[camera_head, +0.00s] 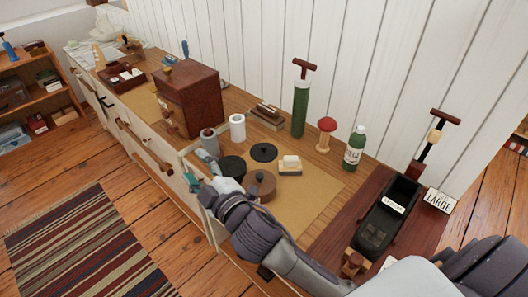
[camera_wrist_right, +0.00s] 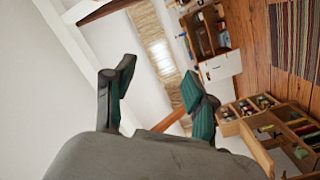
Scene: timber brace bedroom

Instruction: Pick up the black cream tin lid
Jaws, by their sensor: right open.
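A flat black round lid (camera_head: 263,152) lies on the tan mat (camera_head: 318,186) on the long wooden cabinet top, in the head view. A black round tin (camera_head: 233,166) stands to its left, close to my right gripper. My right gripper (camera_head: 199,174) is at the cabinet's front edge, left of the tin and apart from the lid. It is empty, and its teal-padded fingers stand apart in the wrist view (camera_wrist_right: 157,92). The wrist view shows the room and not the lid. My left gripper is not in view.
A round brown wooden box (camera_head: 261,186) and a small block with a pale top (camera_head: 290,165) sit near the lid. A grey cup (camera_head: 209,141), white cylinder (camera_head: 237,127), green pump (camera_head: 300,105) and green bottle (camera_head: 355,148) stand around. The mat's right part is clear.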

